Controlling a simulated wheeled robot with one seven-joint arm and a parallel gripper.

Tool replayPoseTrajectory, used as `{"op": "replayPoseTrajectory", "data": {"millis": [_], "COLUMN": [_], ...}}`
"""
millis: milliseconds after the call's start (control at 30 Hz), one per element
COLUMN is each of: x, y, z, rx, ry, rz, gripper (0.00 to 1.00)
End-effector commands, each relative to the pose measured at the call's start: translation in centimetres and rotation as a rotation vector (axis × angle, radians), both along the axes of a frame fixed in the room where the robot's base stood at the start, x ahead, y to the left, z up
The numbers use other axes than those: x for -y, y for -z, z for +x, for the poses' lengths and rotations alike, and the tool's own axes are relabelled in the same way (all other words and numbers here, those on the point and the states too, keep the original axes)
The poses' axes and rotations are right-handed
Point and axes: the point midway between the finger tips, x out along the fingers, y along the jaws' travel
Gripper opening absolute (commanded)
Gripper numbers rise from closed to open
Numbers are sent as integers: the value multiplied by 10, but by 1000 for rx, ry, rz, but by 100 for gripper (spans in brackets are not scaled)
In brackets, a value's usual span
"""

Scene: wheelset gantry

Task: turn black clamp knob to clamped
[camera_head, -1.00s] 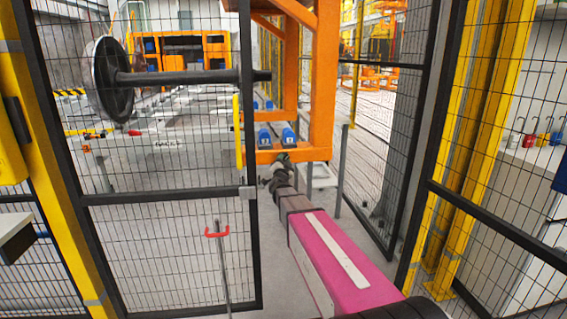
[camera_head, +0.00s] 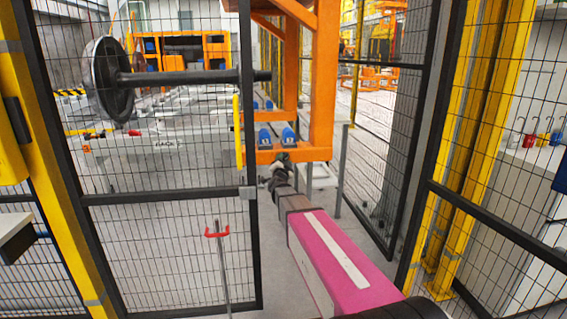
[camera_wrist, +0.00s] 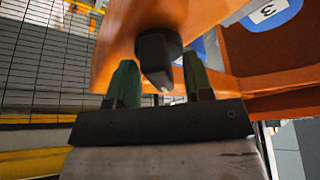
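A black clamp knob (camera_wrist: 157,58) sticks out from the orange beam (camera_wrist: 112,45) in the wrist view. My gripper (camera_wrist: 160,72) is open, with one green finger on each side of the knob. Narrow gaps seem to show beside the knob; I cannot tell whether either finger touches it. In the head view my gripper (camera_head: 283,160) is at the lower crossbar of the orange frame (camera_head: 318,150), below two blue blocks (camera_head: 264,139). The knob is too small and covered to make out there. Its clamp state cannot be read.
A blue part marked 3 (camera_wrist: 272,10) sits on the orange structure at the upper right. My arm reaches through a gap between black mesh fence panels (camera_head: 160,240) and yellow posts (camera_head: 470,150). A wheelset (camera_head: 108,78) stands behind the left mesh.

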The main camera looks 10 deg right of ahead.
Motion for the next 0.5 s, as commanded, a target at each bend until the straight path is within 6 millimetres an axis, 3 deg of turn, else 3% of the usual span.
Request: {"op": "replayPoseTrajectory", "data": {"millis": [267, 500], "x": [-3, -12], "y": [2, 11], "z": [-9, -43], "rx": [0, -2], "ry": [0, -1], "rz": [-1, -1], "gripper": [47, 47]}}
